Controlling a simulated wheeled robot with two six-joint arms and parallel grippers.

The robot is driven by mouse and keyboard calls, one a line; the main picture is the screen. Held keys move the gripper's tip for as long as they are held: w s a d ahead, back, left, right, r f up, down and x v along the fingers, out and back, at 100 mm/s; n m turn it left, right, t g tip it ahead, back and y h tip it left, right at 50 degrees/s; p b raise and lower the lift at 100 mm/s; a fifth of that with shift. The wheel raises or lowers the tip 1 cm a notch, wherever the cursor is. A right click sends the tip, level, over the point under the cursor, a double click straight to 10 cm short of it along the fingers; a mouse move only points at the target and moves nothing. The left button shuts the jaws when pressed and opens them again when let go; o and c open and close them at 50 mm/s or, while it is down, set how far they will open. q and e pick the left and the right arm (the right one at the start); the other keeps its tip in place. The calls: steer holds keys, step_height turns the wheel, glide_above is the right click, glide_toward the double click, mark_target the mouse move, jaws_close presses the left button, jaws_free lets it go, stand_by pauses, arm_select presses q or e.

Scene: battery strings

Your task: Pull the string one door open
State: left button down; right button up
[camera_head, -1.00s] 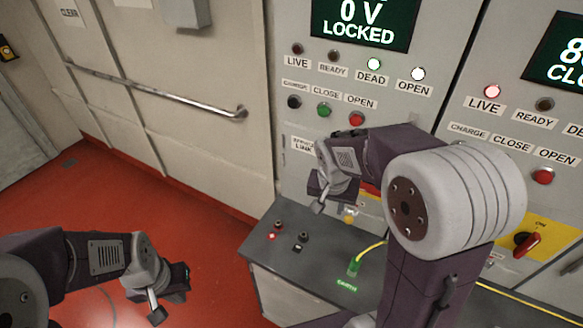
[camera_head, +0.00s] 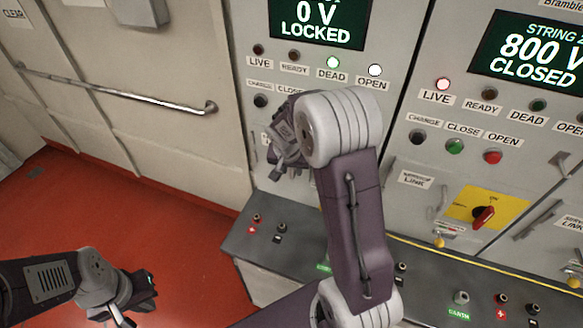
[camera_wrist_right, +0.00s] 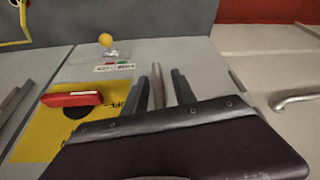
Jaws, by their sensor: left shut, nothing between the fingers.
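The string one cabinet (camera_head: 248,75) stands at the centre of the head view, with a display reading 0 V LOCKED. Its lower door is largely hidden behind my right arm. My right gripper (camera_head: 284,160) is in front of that door. In the right wrist view, which is inverted, my right gripper (camera_wrist_right: 163,88) has its two dark fingers apart. A narrow brownish bar (camera_wrist_right: 158,88), apparently the door handle, stands between them, with slight gaps showing. The door looks closed. My left gripper (camera_head: 138,290) is shut and empty at lower left, over the floor.
The string two cabinet (camera_head: 400,95) on the right reads 800 V CLOSED and has a red switch (camera_head: 484,217). A grey ledge (camera_head: 245,238) with sockets runs below the doors. A wall rail (camera_head: 120,93) lies left. The red floor (camera_head: 170,235) is clear.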

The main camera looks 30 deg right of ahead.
steer(key=shift+f, duration=0.2)
jaws_close()
stand_by(1.3)
